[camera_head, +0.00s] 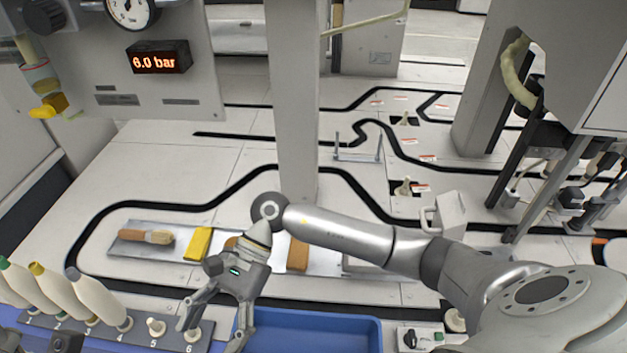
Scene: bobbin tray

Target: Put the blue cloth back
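I cannot make out a blue cloth in the camera_head view; it may be hidden or out of frame. My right gripper (214,328) reaches in from the right and points down. Its two fingers are spread, with nothing visible between them held. It is above the right end of the grey bobbin rack (170,329) and the left edge of a blue tray (320,329). A metal shelf (180,255) behind it carries a wooden-handled brush (146,236), a yellow cloth or sponge (198,243) and a brown block (297,254). My arm hides part of the shelf.
Several cream bobbins (97,296) stand on the rack's left part, with bare pegs (155,327) at its right. A grey post (296,110) rises behind my arm. A gauge panel (150,70) showing 6.0 bar hangs at upper left. A small switch box (420,337) sits right of the tray.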

